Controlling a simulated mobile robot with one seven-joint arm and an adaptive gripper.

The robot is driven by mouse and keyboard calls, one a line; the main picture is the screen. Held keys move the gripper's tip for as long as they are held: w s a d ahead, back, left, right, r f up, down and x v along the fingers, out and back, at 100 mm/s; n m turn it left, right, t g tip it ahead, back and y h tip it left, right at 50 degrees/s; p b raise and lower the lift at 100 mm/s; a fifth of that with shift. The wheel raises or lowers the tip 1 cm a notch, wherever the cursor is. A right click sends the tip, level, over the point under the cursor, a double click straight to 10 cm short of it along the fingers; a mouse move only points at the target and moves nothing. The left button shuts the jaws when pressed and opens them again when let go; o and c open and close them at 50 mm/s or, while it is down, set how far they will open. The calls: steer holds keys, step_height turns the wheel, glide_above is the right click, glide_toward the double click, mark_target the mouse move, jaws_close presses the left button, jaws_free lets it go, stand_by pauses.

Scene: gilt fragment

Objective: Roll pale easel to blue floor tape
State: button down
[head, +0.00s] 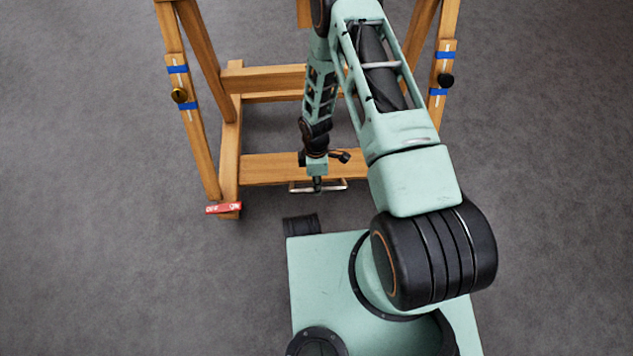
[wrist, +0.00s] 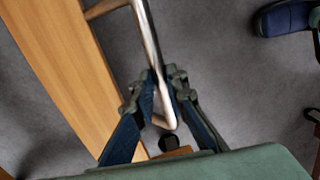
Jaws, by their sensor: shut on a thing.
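A wooden easel (head: 268,168) stands in front of me in the head view. Its top is out of frame, and my arm hides part of its middle and right side. A thin metal handle (head: 333,186) sticks out from its lower crossbar; it also shows in the wrist view (wrist: 147,35). My gripper (head: 317,186) is at this handle. In the wrist view, the fingers of my gripper (wrist: 161,82) are closed around the bar near its bent end. Blue bands (head: 177,69) wrap the easel's posts. No blue tape shows on the floor.
A red label (head: 223,208) with white marks is on the easel's left foot. Round knobs (head: 179,95) sit on both posts. The grey floor (head: 90,200) looks clear to the left and right of the easel.

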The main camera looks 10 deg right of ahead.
steer(key=shift+w+d, duration=0.15)
steer(key=shift+w, duration=0.5)
steer(key=c, duration=1.9)
jaws_free()
steer(key=shift+c, duration=0.2)
step_height(320, 180, up, 12)
steer(key=w, duration=0.2)
steer(key=shift+w, duration=0.15)
steer(key=shift+f, duration=0.1)
